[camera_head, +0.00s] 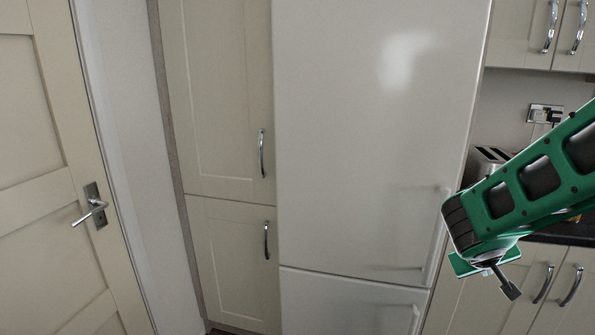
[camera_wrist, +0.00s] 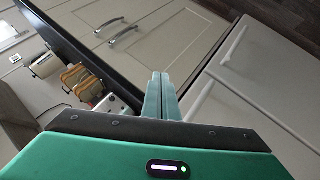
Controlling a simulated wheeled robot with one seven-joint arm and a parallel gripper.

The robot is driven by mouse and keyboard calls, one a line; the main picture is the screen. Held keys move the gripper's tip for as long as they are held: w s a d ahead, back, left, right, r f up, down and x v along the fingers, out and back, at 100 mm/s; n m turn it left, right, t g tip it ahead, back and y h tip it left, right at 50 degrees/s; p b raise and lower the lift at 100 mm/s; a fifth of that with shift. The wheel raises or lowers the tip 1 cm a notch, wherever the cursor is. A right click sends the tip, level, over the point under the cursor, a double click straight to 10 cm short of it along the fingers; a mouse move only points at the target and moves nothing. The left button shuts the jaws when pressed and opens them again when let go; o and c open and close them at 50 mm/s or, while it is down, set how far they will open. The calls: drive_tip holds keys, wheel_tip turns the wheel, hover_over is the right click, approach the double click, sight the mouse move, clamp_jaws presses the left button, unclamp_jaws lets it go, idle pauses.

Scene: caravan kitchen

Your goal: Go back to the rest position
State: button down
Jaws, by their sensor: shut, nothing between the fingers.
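My gripper (camera_wrist: 160,82) is in the wrist view, where its two pale teal fingers lie together with nothing between them. The fingers extend into the view over the front of the kitchen units. In the head view my green arm comes in from the right edge, and my gripper (camera_head: 508,291) shows partly as a small dark piece below the arm's end. It is in front of the lower cupboards, to the right of the white fridge-freezer (camera_head: 365,140). I cannot see it touching anything.
A metal toaster (camera_head: 487,156) stands on the worktop behind my arm. Several items (camera_wrist: 72,75) stand on the worktop in the wrist view. A tall cream cupboard (camera_head: 222,100) and a door (camera_head: 45,150) with a lever handle are on the left. Wall cupboards (camera_head: 530,35) hang at upper right.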

drive_tip(key=s+a+r+m+g+y, duration=0.1)
drive_tip(key=s+a+m+g+y, duration=0.1)
drive_tip(key=s, duration=1.1)
drive_tip(key=s+a+r+m+g+y, duration=0.2)
drive_tip(key=s+m+g+y, duration=0.1)
drive_tip(key=s, duration=1.1)
drive_tip(key=shift+a+m+g+y, duration=0.4)
drive_tip(key=shift+m+y, duration=0.1)
drive_tip(key=shift+y, duration=0.7)
drive_tip(key=shift+s+d, duration=0.1)
drive_tip(key=shift+w+f, duration=0.25)
drive_tip(key=shift+w, duration=0.35)
